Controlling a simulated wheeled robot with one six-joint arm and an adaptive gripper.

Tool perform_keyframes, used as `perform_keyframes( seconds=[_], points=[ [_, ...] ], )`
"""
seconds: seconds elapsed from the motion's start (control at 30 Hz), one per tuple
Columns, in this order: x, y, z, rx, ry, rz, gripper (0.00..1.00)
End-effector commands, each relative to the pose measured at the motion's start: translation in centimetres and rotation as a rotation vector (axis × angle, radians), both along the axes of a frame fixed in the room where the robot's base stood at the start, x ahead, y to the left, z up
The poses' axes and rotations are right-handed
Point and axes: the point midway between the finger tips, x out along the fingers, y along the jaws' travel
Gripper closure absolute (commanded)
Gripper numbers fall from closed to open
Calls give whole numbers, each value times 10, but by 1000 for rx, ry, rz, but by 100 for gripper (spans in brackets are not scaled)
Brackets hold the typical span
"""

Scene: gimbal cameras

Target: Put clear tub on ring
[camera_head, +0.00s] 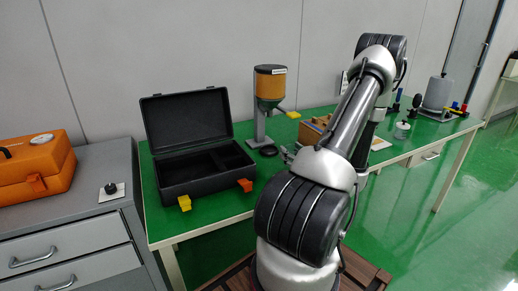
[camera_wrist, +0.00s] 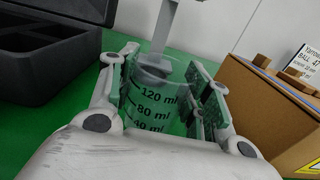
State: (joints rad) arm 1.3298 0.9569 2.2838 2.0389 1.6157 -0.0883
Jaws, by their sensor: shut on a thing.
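The clear tub (camera_wrist: 155,106), a see-through beaker with black ml marks, is between the two fingers of my gripper (camera_wrist: 160,82) in the wrist view. The gripper is shut on it, and the tub looks close to upright. A dark ring (camera_head: 268,151) lies at the foot of the grey hopper stand (camera_head: 259,122) in the head view. My gripper (camera_head: 289,153) shows there just right of the ring, partly hidden by my arm. The tub is not clear in that view. In the wrist view the stand's post (camera_wrist: 164,28) rises beyond the tub; I cannot make out the ring there.
An open black case (camera_head: 200,180) stands left of the stand on the green table (camera_head: 220,212). A cardboard box (camera_wrist: 262,112) with wooden pieces is close on the gripper's right. The orange hopper (camera_head: 270,84) with a yellow-tipped handle (camera_head: 293,115) overhangs the ring area.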

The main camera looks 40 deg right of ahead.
Motion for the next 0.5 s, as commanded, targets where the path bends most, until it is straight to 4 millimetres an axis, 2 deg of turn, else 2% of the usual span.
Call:
perform_keyframes(
  seconds=[0.17, 0.5],
  points=[
    [34, -8, 3, -4, 0, -2, 82],
    [130, -31, 3, -3, -1, -3, 82]
  ],
)
